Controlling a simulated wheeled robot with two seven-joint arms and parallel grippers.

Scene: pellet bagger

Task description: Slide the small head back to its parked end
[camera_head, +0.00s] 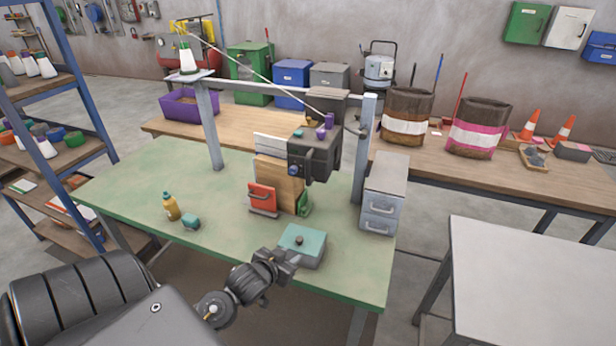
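The small head (316,155) is a dark box with a purple knob or lever on top and a blue knob on its side. It hangs on a light rail (262,89) at the right end of its span, close to the right post (363,150). A thread runs to it from a white cone (188,57) on top of the left post (209,125). My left gripper (291,259) is low over the front of the green table, beside a teal-topped box, well below the head. Its fingers are too small to read. My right gripper is out of view.
The teal-topped box (304,243) is near my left gripper. A yellow bottle (171,206) stands on the green table (130,190), whose left part is mostly clear.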

